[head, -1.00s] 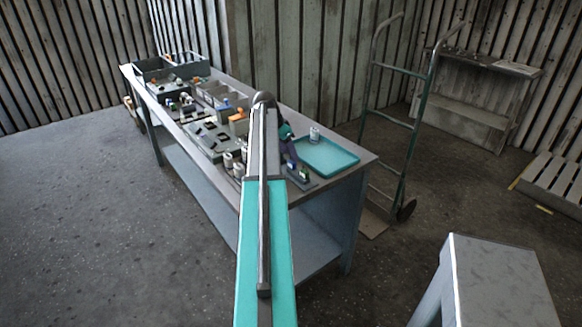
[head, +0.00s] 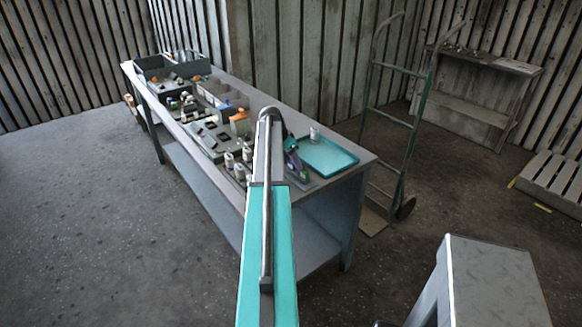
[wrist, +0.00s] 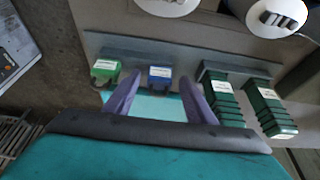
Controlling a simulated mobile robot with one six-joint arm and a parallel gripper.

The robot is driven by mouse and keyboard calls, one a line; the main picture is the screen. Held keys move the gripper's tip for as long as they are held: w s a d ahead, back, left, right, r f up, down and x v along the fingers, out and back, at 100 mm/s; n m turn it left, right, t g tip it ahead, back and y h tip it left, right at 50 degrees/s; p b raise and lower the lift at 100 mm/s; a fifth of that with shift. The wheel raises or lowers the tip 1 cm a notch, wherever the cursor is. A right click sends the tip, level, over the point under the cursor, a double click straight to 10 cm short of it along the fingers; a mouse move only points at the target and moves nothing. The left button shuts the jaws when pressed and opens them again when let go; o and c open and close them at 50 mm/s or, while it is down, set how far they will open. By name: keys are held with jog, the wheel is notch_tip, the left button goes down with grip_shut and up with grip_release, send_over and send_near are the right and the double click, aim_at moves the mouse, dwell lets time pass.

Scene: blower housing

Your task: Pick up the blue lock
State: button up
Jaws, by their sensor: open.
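The blue lock (wrist: 160,72) hangs or sits at the edge of a grey rack (wrist: 185,66), with a pale label on its face. In the wrist view, my gripper (wrist: 159,78) is open, its two purple fingers reaching up on either side of the blue lock. Whether they are level with it in depth I cannot tell. A green lock (wrist: 105,69) sits to the left of the left finger. In the head view my gripper (head: 293,162) is low over the near end of the bench; the blue lock cannot be made out there.
Stacked dark green labelled pieces (wrist: 225,103) stand close to the right finger. White round parts (wrist: 275,14) are at the rack's far side. A hand truck (head: 410,125) stands to the right.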

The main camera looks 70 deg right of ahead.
jog(key=shift+c, duration=0.3)
jog(key=c, duration=0.9)
jog(key=shift+r, duration=0.2)
jog(key=shift+r+b, duration=1.55)
jog(key=shift+r, duration=3.3)
